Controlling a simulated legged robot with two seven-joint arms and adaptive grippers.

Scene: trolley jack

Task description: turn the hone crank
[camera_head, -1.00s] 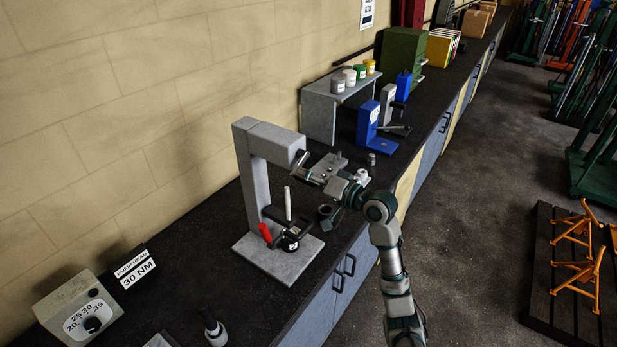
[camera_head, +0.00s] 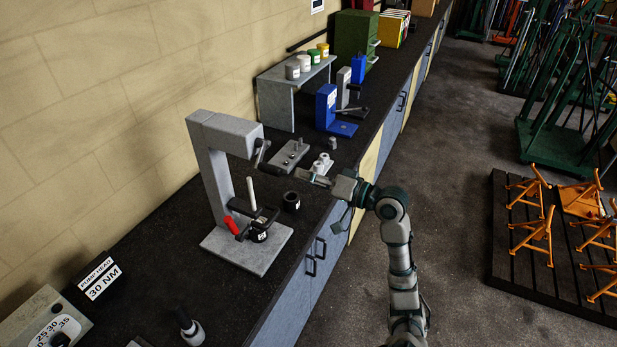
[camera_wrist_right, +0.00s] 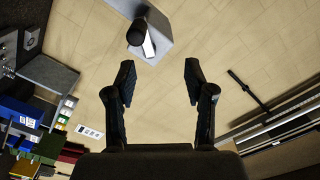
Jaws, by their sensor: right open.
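The grey hone stand (camera_head: 212,165) stands on the dark bench, with its head (camera_head: 232,131) overhanging its base plate. The hone crank (camera_head: 262,153) is on the right end of the head. In the right wrist view the crank's dark grip (camera_wrist_right: 137,33) and pale arm (camera_wrist_right: 149,47) show in front of the grey head (camera_wrist_right: 178,22). My right gripper (camera_head: 306,177) is to the right of the crank and apart from it. In the wrist view its fingers (camera_wrist_right: 159,78) are spread with nothing between them; the crank lies beyond the tips, nearer the left finger. My left gripper is out of view.
A red handle (camera_head: 231,224) and a white upright rod (camera_head: 251,190) are at the stand's base. A black ring (camera_head: 291,201) and a grey block (camera_head: 289,155) lie nearby. A blue stand (camera_head: 328,108) and a grey shelf (camera_head: 277,84) are farther back.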

